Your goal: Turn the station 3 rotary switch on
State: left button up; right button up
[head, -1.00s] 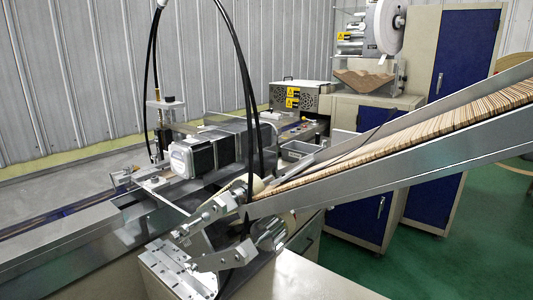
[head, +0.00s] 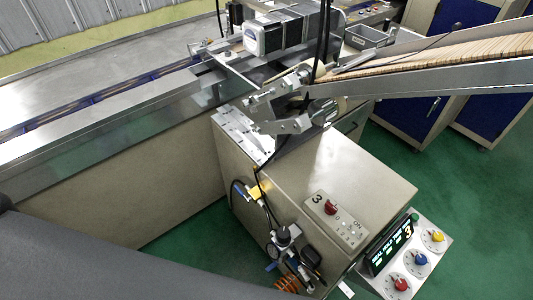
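In the head view a small metal plate (head: 338,220) marked 3 lies on top of the beige cabinet. It carries a red rotary switch (head: 331,208) near its left end and several small round fittings towards its right end. I cannot tell which position the switch points to. Neither of my grippers is in view.
The beige cabinet (head: 290,165) stands under the stick chute (head: 440,76), with metal linkages (head: 285,124) above its back. Valves and dark hoses (head: 283,240) stick out from its front left side. Green floor (head: 470,190) is clear on the right.

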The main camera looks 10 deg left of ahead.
aim_at(330, 209)
jog(key=u, duration=0.75)
jog(key=k+z, duration=0.15)
jog(key=z, duration=0.85)
jog(key=k+l+u, duration=0.1)
jog(key=l+u, duration=0.15)
jog(key=l, duration=0.15)
jog(key=k+l+u, duration=0.25)
jog(key=l+u, duration=0.3)
jog(key=l, duration=0.2)
jog(key=k, duration=0.05)
